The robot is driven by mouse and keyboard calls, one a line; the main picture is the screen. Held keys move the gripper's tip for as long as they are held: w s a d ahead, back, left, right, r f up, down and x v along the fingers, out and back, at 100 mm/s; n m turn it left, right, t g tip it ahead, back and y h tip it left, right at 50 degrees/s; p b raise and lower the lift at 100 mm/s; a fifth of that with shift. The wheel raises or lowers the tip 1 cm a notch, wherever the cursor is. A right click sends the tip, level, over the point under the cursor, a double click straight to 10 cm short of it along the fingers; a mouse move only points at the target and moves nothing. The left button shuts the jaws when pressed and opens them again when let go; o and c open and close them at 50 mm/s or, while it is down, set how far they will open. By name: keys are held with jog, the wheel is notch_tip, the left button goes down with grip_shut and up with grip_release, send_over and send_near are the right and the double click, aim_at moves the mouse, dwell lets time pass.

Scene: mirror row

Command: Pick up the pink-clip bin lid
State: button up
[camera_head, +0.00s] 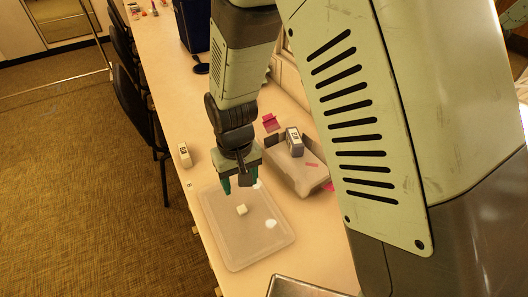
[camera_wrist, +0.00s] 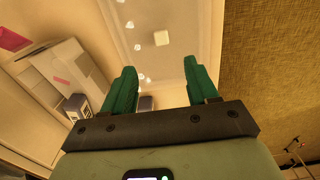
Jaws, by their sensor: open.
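A flat translucent lid (camera_head: 245,245) with rounded corners lies on the counter, with a small pale block-like knob (camera_head: 241,210) near its middle. The lid shows in the wrist view (camera_wrist: 165,62), with the knob (camera_wrist: 161,38) beyond my fingertips. The bin with pink clips (camera_head: 290,175) stands just behind and right of the lid; it also shows at the left of the wrist view (camera_wrist: 50,75). My gripper (camera_head: 240,186) is open and empty above the lid's far part, pointing down. Its green fingers (camera_wrist: 160,66) are spread apart. Whether they touch the lid cannot be told.
A grey labelled box (camera_head: 294,142) sits in or at the bin. A small white labelled box (camera_head: 184,155) stands near the counter's left edge. A metal-edged tray (camera_head: 300,287) is at the front. A dark blue container (camera_head: 193,25) stands farther back. Chairs line the left side.

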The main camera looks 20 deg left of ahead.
send_over(242, 209)
notch_tip(242, 209, down, 6)
jog(key=shift+a, duration=0.1)
notch_tip(242, 209, down, 6)
jog(key=shift+r, duration=0.15)
grip_shut()
dwell(0.5)
